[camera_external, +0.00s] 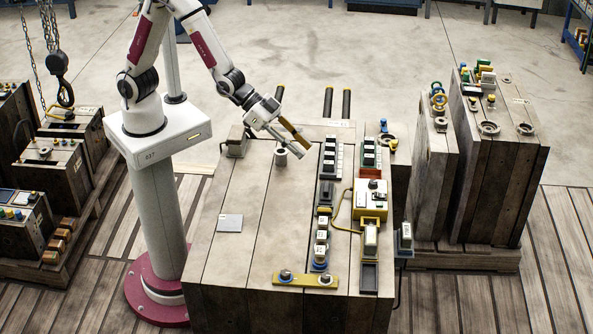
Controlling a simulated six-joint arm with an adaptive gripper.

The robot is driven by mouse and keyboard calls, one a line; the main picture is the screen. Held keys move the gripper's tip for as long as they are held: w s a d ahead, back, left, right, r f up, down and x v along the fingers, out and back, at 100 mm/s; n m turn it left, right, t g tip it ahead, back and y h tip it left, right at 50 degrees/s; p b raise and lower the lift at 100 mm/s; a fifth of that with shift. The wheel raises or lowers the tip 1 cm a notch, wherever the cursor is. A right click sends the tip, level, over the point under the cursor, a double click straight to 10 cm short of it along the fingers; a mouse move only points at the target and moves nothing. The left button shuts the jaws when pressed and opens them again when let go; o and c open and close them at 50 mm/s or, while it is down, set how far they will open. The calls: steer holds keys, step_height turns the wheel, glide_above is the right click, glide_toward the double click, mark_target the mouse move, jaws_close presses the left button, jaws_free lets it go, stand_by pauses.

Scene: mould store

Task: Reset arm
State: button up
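My arm reaches from its white base at the left over the large wooden block (255,215). My gripper (287,135) hangs above the far part of the block, tilted down to the right. A brown-orange piece (295,133) shows at its fingertips; I cannot tell whether it is part of a finger or something held. The finger gap is too small to judge. A short grey cylinder (281,157) stands on the block just below the gripper.
Switch modules (328,158) and a yellow box (371,198) with a cable line the block's right side. A yellow bar (305,281) lies at the front, a grey plate (229,223) at the left. Upright wooden blocks (497,165) stand right; a hook (62,75) hangs left.

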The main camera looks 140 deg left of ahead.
steer(key=s+d+r+m+g+h, duration=0.1)
steer(key=s+d+r+h, duration=0.1)
steer(key=s+d+r, duration=0.45)
steer(key=s+d+r+m+g+h, duration=0.15)
steer(key=s+d+r, duration=0.25)
steer(key=s+d, duration=0.4)
steer(key=s+d+m, duration=0.1)
steer(key=s+d, duration=0.2)
steer(key=s, duration=0.3)
steer(key=s+d+g, duration=0.1)
steer(key=s+d, duration=0.1)
steer(key=s, duration=0.4)
steer(key=s+d+r+m+g+h, duration=0.1)
steer(key=s+d, duration=0.2)
steer(key=s, duration=0.4)
steer(key=shift+d+m, duration=0.35)
steer(key=shift+s+r, duration=0.1)
stand_by(0.8)
